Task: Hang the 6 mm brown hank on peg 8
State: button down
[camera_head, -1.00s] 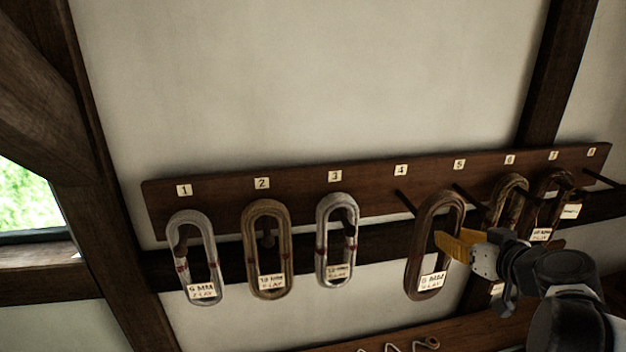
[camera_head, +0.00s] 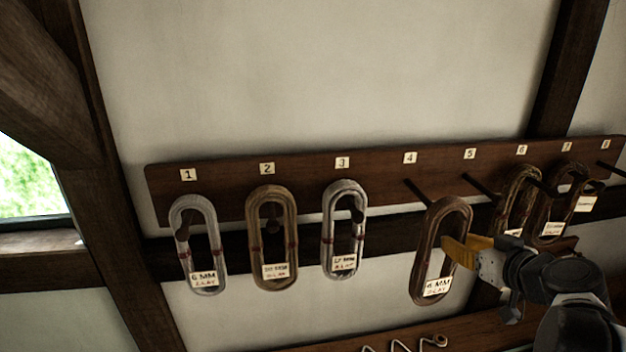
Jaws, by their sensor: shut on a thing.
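The brown hank (camera_head: 422,268) is a long upright loop with a white tag that seems to read 6 MM. My gripper (camera_head: 458,248), with yellow fingers, is shut on the right side of its loop. The hank is in front of the rack, below pegs 4 and 5. The tip of peg 4 (camera_head: 416,190) appears close to its upper left; I cannot tell whether they touch. Peg 8 (camera_head: 610,168) is at the far right, under its number plate, and runs out of the picture. The part of it in view looks bare.
The dark peg board (camera_head: 225,198) runs along the wall. Hanks hang at peg 1 (camera_head: 176,225), peg 2 (camera_head: 254,225) and peg 3 (camera_head: 328,225). Peg 5 (camera_head: 482,186) looks bare. Brown hanks crowd around pegs 6 and 7, beside my arm. A lower board (camera_head: 400,333) carries metal hooks.

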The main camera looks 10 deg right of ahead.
jog(key=s+p, duration=0.4)
jog(key=s, duration=1.3)
jog(key=shift+d, duration=0.3)
jog(key=shift+s, duration=0.1)
dwell(0.3)
